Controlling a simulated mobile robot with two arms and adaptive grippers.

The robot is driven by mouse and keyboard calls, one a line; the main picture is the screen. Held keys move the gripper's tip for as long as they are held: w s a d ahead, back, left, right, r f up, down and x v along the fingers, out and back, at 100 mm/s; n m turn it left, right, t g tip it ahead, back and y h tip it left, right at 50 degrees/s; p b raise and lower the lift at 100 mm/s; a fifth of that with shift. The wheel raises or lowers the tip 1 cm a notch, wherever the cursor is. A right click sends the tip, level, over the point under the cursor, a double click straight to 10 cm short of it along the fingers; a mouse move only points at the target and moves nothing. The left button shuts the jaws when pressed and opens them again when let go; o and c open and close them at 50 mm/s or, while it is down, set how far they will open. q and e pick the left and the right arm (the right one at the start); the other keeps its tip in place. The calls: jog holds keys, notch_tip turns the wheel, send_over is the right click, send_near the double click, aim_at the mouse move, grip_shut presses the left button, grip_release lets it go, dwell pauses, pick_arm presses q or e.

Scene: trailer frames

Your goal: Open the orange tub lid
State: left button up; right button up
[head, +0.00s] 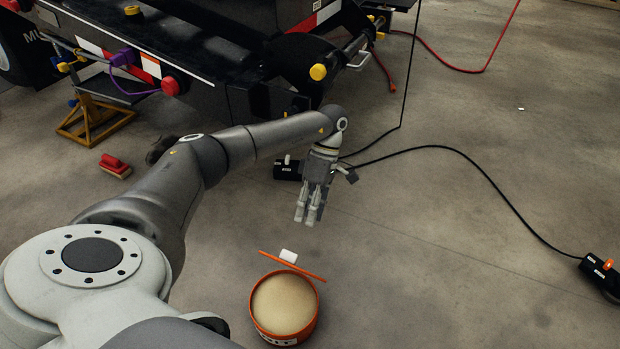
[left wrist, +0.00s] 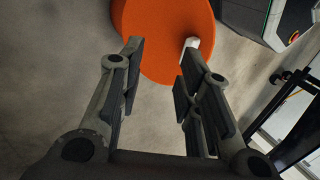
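The orange tub (head: 256,318) stands on the floor at the bottom middle of the head view. Its top is open, showing a pale tan surface inside. The orange lid (head: 268,256) shows almost edge-on, tilted up at the tub's far rim, with a white handle (head: 289,255) on its far side. In the left wrist view the lid (left wrist: 160,25) is a broad orange disc with the white handle (left wrist: 204,26) near the right fingertip. My left gripper (head: 307,223) is open, its fingers pointing down beyond the lid. It also shows in the left wrist view (left wrist: 162,50), with nothing between the fingers.
A trailer (head: 215,50) fills the upper left. A red brush-like block (head: 115,166) and a yellow stand (head: 95,123) are on the floor beside it. A black cable (head: 480,180) runs to a power box (head: 602,272) at right. The floor right of the tub is clear.

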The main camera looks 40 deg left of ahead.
pick_arm(q)
jog(key=v, duration=1.2)
